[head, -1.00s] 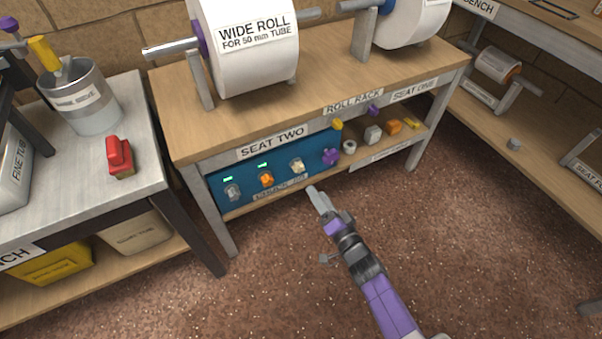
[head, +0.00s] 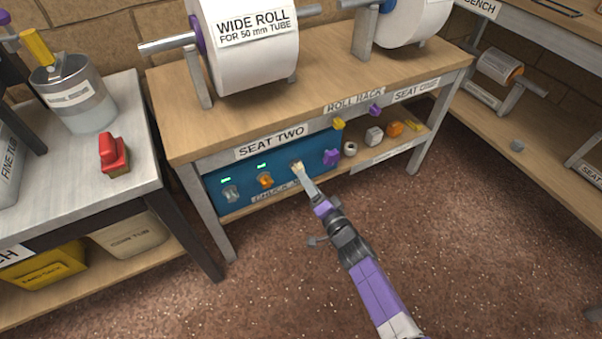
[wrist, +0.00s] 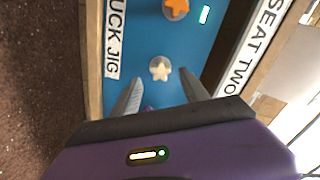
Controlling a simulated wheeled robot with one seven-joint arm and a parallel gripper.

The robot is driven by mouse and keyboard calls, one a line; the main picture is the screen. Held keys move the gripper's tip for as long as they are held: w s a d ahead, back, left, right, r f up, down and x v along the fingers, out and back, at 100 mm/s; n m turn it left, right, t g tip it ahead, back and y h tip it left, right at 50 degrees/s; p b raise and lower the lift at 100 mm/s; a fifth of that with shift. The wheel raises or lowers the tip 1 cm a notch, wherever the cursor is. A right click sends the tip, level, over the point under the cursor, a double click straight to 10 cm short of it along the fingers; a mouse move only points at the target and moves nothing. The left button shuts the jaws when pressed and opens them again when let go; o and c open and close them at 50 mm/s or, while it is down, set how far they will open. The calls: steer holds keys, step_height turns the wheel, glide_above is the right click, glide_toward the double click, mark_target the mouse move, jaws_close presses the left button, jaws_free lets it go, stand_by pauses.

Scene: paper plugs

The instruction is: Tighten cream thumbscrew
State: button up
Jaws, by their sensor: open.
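The cream thumbscrew (head: 297,167) is on the blue chuck jig panel (head: 212,198) under the table, right of the orange and grey thumbscrews. In the wrist view my gripper (wrist: 162,88) is open with nothing between the fingers. I cannot tell whether a fingertip touches the thumbscrew.
The orange thumbscrew (head: 265,180) and grey thumbscrew (head: 231,194) sit to the left, with green lights above them. A purple knob (head: 331,157) is close on the right. The tabletop (head: 330,75) overhangs the panel. The floor in front is clear.

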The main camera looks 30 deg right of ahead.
mark_target(298, 168)
stand_by(0.3)
steer(key=n+b, duration=0.5)
steer(key=n, duration=1.9)
steer(key=shift+b, duration=0.35)
steer(key=shift+w, duration=2.05)
